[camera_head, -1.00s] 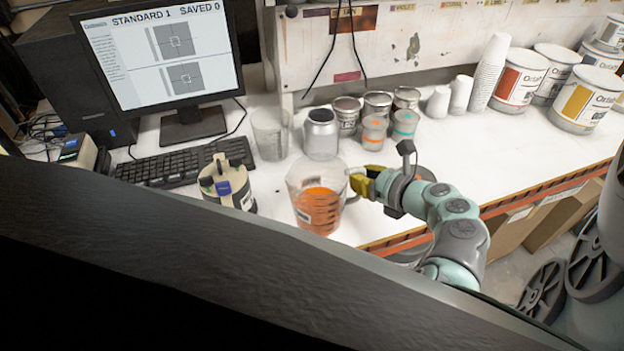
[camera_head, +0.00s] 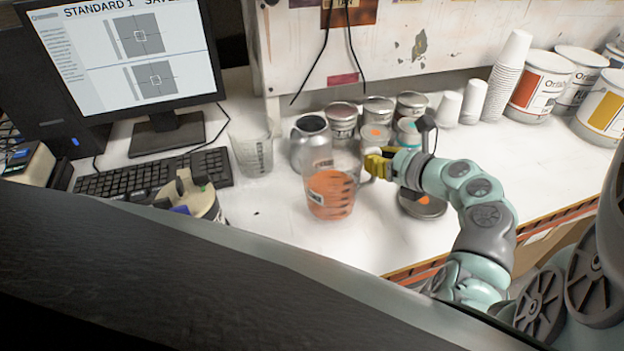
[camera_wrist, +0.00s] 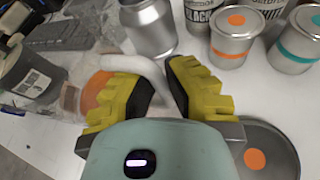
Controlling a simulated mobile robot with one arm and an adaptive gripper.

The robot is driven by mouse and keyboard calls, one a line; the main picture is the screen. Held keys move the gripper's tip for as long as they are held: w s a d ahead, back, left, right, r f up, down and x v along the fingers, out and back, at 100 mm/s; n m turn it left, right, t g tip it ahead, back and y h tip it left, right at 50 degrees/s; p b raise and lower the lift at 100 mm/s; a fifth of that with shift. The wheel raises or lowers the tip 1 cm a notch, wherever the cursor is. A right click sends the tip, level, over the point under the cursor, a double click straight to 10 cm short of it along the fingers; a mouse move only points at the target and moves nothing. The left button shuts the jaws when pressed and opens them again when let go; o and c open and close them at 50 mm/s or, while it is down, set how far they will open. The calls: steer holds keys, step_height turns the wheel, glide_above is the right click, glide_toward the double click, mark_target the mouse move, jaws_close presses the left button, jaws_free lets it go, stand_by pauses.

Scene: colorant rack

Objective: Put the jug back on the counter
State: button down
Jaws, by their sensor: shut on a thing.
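The jug (camera_head: 330,192) is clear, with orange liquid in its lower part. It looks upright over the white counter (camera_head: 262,210); I cannot tell whether its base touches the surface. My gripper (camera_head: 376,166) has yellow fingers and is shut on the jug's handle, at the jug's right side. In the wrist view, the pale handle (camera_wrist: 150,75) lies between the fingertips (camera_wrist: 157,88). The jug's orange part (camera_wrist: 97,90) shows at the left there, partly hidden by a finger.
A silver can (camera_head: 309,140) stands just behind the jug, with several small tins beside it. An empty clear beaker (camera_head: 252,155) and a keyboard (camera_head: 150,172) are to the left. A flat round tin with an orange dot (camera_wrist: 258,158) lies below my wrist.

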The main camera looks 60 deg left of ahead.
steer(key=shift+s+f+b, duration=0.25)
steer(key=shift+f+b, duration=0.15)
steer(key=shift+f, duration=0.35)
steer(key=shift+w+f+b, duration=0.1)
steer(key=shift+f+b, duration=0.4)
steer(key=shift+b, duration=0.3)
steer(key=shift+f, duration=0.1)
steer(key=c, duration=1.1)
jaws_free()
steer(key=shift+w, duration=0.1)
